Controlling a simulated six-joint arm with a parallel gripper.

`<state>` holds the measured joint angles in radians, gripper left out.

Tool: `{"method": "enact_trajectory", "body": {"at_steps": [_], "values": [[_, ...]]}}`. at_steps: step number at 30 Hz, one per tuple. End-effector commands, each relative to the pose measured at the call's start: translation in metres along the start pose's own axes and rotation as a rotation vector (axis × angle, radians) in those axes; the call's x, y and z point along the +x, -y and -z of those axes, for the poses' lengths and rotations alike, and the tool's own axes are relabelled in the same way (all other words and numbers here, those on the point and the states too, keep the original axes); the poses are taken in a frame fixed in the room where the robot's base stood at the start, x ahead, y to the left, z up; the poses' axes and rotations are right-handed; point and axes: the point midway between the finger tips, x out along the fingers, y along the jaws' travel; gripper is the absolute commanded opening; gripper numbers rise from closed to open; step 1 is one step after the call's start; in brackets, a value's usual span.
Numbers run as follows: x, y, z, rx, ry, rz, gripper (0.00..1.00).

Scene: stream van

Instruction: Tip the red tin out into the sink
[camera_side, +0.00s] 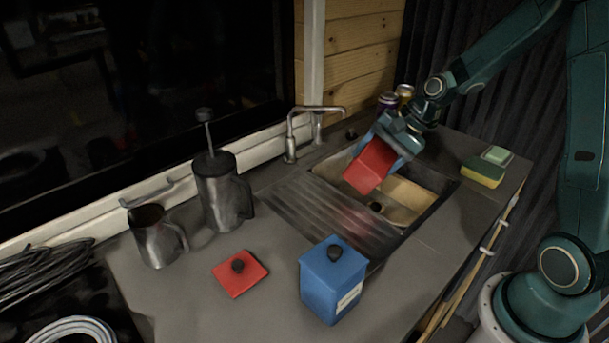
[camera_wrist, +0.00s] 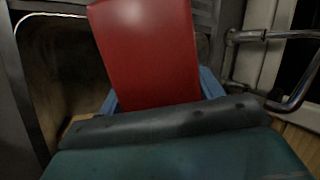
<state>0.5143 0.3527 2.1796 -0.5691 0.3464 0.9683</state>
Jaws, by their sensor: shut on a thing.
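The red tin (camera_side: 371,167) is held in my gripper (camera_side: 392,147) above the sink (camera_side: 421,192). The tin is tilted in the side view, its lower end pointing down and left over the basin. In the wrist view the tin (camera_wrist: 148,50) fills the middle, between the blue fingers of my gripper (camera_wrist: 160,95). My gripper is shut on it. The tin's mouth and contents cannot be seen in either view. A red lid with a dark knob (camera_side: 240,274) lies flat on the counter, apart from the tin.
A tap (camera_side: 318,110) stands at the sink's back edge. Small cans (camera_side: 388,100) stand behind my gripper. A sponge (camera_side: 483,173) lies on the right.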

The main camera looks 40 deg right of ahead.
Motion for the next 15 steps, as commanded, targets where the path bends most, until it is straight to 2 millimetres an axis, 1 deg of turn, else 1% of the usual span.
{"method": "enact_trajectory", "body": {"at_steps": [15], "values": [[0.0012, -0.0011, 0.0026, 0.030, 0.054, 0.011, 0.27]]}}
